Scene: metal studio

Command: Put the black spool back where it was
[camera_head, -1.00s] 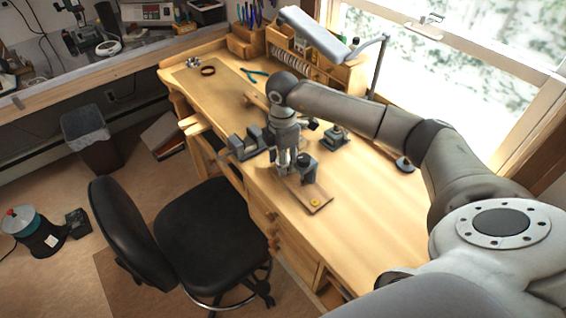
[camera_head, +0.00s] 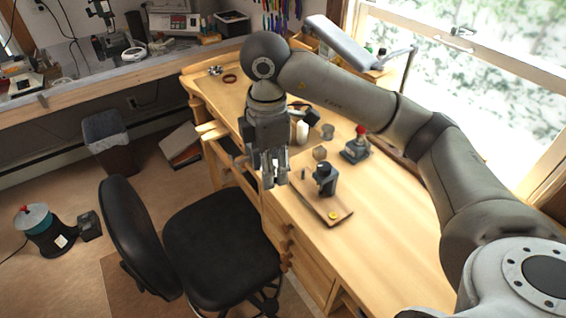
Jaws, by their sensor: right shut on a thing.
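My right gripper (camera_head: 274,180) hangs fingers down above the left edge of the workbench. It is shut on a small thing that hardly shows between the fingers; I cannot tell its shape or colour. A dark, blocky upright piece (camera_head: 325,180) stands on a small wooden board (camera_head: 314,204), right of the gripper and apart from it. Another black thing (camera_head: 311,117) lies behind the gripper. I cannot tell for certain which thing is the black spool. My left gripper is not in view.
The workbench (camera_head: 375,215) has clear room at its front right. A red-topped grey tool (camera_head: 356,146), a white bottle (camera_head: 302,131) and a small tan block (camera_head: 320,153) stand behind the board. A yellow round piece (camera_head: 333,215) lies on the board. A black chair (camera_head: 217,240) stands in front.

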